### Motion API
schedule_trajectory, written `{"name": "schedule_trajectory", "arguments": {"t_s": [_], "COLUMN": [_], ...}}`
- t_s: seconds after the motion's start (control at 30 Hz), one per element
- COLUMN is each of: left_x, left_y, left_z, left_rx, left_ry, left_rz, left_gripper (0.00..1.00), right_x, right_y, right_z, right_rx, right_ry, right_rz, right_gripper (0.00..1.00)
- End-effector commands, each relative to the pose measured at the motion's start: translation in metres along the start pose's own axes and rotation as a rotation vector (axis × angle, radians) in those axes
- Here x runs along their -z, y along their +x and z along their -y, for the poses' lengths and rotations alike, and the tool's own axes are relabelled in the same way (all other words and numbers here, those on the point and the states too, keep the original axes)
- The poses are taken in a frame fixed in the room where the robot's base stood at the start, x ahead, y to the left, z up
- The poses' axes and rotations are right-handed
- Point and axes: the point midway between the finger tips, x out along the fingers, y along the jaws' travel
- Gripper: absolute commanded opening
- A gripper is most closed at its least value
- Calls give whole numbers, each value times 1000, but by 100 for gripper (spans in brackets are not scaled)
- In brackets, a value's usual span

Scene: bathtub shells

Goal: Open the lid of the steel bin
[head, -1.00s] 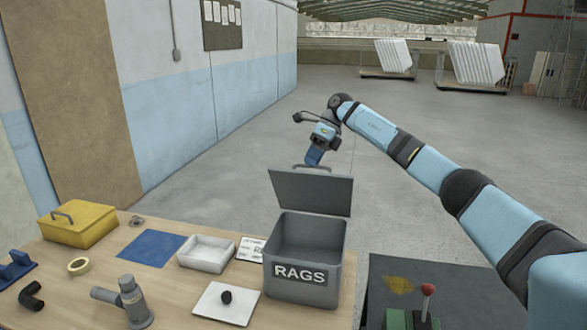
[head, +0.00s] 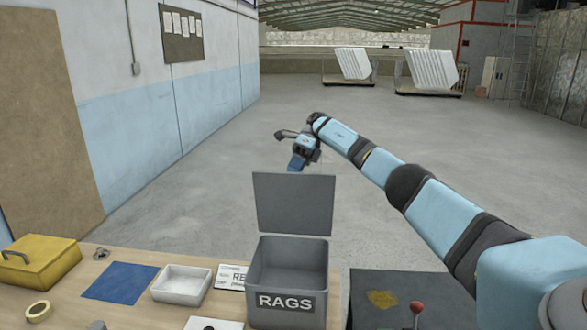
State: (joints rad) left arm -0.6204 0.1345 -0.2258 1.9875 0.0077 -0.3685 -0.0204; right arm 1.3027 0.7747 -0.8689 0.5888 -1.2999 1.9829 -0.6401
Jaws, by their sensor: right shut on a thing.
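The grey steel bin (head: 287,303), labelled RAGS, stands on the workbench near its right end. Its lid (head: 294,205) stands raised, roughly upright, at the bin's back edge, and the bin's mouth is uncovered. My right gripper (head: 296,166) is at the lid's top edge, on its far side, shut on the lid's handle. The handle itself is hidden behind the lid. My left gripper is not in view.
Left of the bin are a white tray (head: 181,284), a blue mat (head: 121,282), a yellow box (head: 39,262) and a tape roll (head: 38,310). A dark surface with a red-knobbed lever (head: 417,308) lies to the right. Open floor lies behind.

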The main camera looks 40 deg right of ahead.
Motion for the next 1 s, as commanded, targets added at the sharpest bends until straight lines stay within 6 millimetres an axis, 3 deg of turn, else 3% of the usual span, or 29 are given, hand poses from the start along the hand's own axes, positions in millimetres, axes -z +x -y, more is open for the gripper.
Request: {"name": "schedule_trajectory", "arguments": {"t_s": [0.03, 0.13, 0.17, 0.23, 0.27, 0.77, 1.0], "left_x": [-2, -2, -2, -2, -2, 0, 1], "left_y": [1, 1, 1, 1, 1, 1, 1], "left_z": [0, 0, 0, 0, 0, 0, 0], "left_rx": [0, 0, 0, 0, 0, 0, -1], "left_ry": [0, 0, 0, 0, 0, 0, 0], "left_rz": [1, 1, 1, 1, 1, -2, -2], "left_gripper": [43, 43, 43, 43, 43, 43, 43], "right_x": [5, 5, 5, 5, 4, 1, -12], "right_y": [8, 8, 8, 8, 7, 1, -30], "right_z": [8, 8, 8, 7, 7, 0, -30], "right_rx": [0, 0, 0, 0, 0, -1, 4], "right_ry": [12, 12, 12, 11, 11, 4, 3], "right_rz": [-14, -14, -14, -13, -12, -5, -3], "right_gripper": [0, 0, 20, 36, 38, 38, 38]}}
